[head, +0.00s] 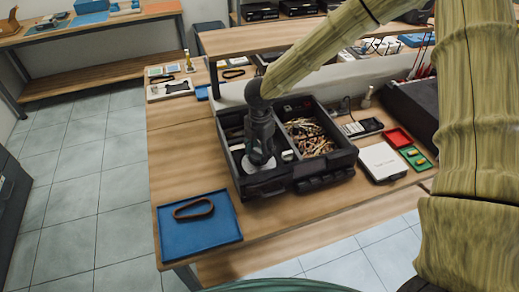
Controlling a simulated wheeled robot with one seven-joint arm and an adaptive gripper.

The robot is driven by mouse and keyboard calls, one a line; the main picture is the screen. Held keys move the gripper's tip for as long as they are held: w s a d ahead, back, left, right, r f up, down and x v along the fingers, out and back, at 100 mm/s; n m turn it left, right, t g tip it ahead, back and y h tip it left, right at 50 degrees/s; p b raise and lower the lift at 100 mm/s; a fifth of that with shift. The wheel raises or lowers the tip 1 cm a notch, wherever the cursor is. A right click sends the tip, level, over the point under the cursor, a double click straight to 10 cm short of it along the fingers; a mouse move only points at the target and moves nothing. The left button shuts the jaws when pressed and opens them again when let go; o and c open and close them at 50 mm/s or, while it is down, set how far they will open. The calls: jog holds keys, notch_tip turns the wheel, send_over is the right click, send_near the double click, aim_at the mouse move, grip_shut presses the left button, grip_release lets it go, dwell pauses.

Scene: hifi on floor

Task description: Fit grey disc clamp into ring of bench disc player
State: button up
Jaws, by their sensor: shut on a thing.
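My gripper (261,157) points down over the left compartment of an open black case (314,172) on the wooden bench. It is shut on a pale grey disc (253,166), which looks like the grey disc clamp; the fingers hide much of it. I cannot tell whether the disc touches the case floor. No ring can be made out. A flat white box-like device (383,161) lies right of the case; I cannot tell whether it is the bench disc player.
The case's right compartment holds many small brownish pieces (310,137). A blue tray (222,221) with a dark brown loop (193,209) lies at the front left. Red (398,138) and green (415,158) trays lie at right. A raised shelf (270,38) runs behind.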

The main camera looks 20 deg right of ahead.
jog(key=shift+f, duration=0.25)
jog(key=o, duration=1)
notch_tip(320, 180, up, 12)
jog(key=shift+s+d+r, duration=0.1)
jog(key=shift+r+p, duration=3)
jog(key=shift+r, duration=0.45)
